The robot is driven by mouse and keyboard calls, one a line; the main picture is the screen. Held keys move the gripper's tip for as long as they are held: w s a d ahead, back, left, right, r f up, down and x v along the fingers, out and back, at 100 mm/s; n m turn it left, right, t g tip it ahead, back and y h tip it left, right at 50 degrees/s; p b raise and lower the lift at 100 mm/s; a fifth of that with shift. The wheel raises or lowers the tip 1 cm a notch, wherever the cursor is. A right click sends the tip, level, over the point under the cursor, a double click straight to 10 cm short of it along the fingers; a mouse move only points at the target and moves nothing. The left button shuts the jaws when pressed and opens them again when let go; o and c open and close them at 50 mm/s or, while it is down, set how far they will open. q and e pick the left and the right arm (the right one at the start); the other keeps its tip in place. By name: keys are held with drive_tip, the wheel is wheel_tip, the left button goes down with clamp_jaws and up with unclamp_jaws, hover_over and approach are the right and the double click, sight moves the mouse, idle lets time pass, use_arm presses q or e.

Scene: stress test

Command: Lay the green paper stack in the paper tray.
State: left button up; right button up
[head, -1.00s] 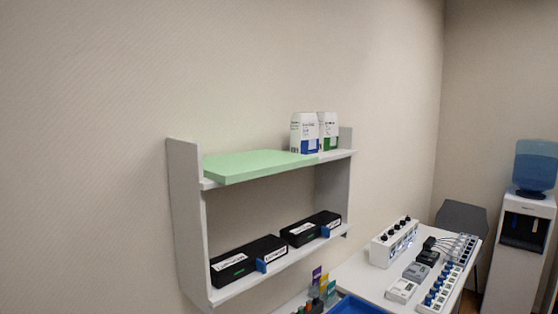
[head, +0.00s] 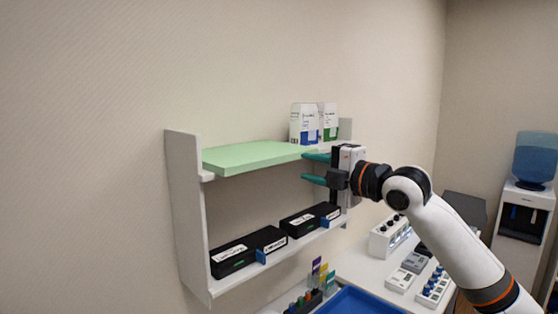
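The green paper stack (head: 255,156) lies flat on the upper board of a wall shelf, its front edge sticking out past the board. My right gripper (head: 315,169) is at the right part of the shelf, pointing left, with its two teal fingers apart, one above the other. The upper finger is close to the stack's right front corner; I cannot tell whether they touch. Nothing shows between the fingers. A blue tray (head: 362,303) is cut off at the bottom edge; I cannot tell whether it is the paper tray. My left gripper is not in view.
The shelf (head: 183,210) has two white cartons (head: 304,125) on top, right of the stack, and black boxes (head: 248,251) on its lower board. A white table (head: 352,264) below holds devices and coloured markers. A water dispenser (head: 526,215) stands far right.

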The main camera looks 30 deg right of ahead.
sight(279, 161)
drive_tip(key=p+x, duration=0.4)
drive_tip(key=x, duration=0.4)
drive_tip(key=shift+w+a+r, duration=0.15)
drive_tip(key=shift+w+a, duration=0.05)
drive_tip(key=shift+w, duration=0.15)
drive_tip(key=shift+w+a+p, duration=0.15)
drive_tip(key=shift+w+p, duration=0.3)
drive_tip(key=shift+p, duration=0.15)
drive_tip(key=shift+w, duration=0.1)
drive_tip(key=shift+f, duration=0.25)
clamp_jaws()
